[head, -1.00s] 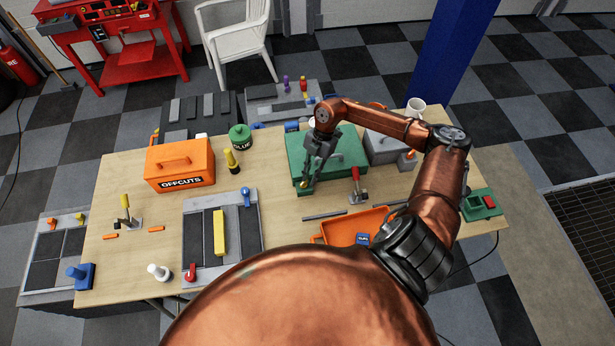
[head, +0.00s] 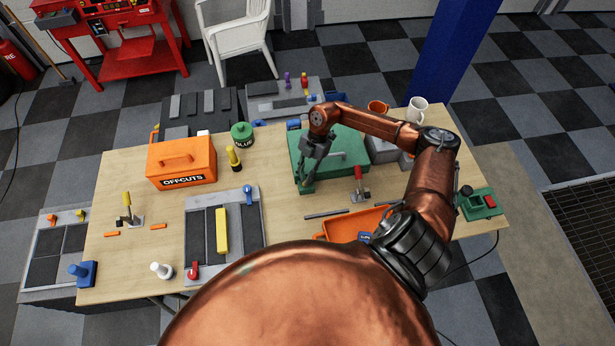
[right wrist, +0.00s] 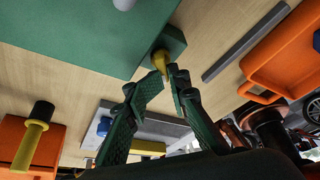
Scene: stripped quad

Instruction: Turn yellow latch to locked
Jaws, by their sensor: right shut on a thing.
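The yellow latch (right wrist: 161,60) is a small knob on a green block at the front left of the green case (right wrist: 80,35). The green case (head: 340,152) stands on the workbench, right of the middle. My right gripper (head: 303,181) comes down over the case's front left corner and hides the latch in the head view. In the right wrist view its fingertips (right wrist: 165,84) are at the latch, one on either side, shut on it. The latch's exact angle is hard to tell. My left gripper is not in view.
A red-handled clamp (head: 359,185) and an orange tray (head: 350,224) are close to the right of the gripper. A grey bar (head: 326,214) lies in front of the case. The orange offcuts box (head: 181,160) and a grey panel with a yellow bar (head: 222,230) are left.

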